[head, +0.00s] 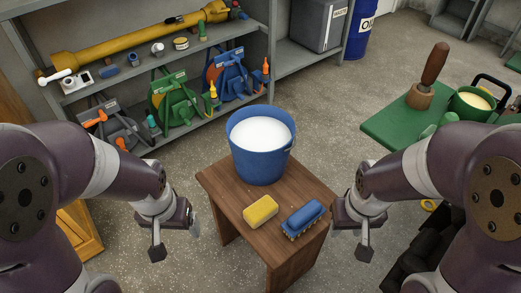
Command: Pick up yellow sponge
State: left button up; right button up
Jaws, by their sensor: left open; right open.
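The yellow sponge (260,210) lies flat on the small wooden table (222,187), in front of the blue bucket. My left gripper (176,229) is open and empty, to the left of the table and apart from the sponge. My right gripper (363,228) is open and empty, to the right of the table, with the blue brush between it and the sponge.
A blue bucket (259,165) of white liquid stands at the back of the table. A blue brush (303,218) lies right of the sponge. A grey shelf (140,85) with tools stands behind; a green surface (385,125) is at right.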

aim_at(258, 213)
jog(key=i+j, duration=0.15)
jog(key=j, duration=0.2)
jog(key=i+j, duration=0.1)
jog(key=j, duration=0.3)
jog(key=i+j, duration=0.15)
jog(key=j, duration=0.2)
jog(key=z, duration=0.05)
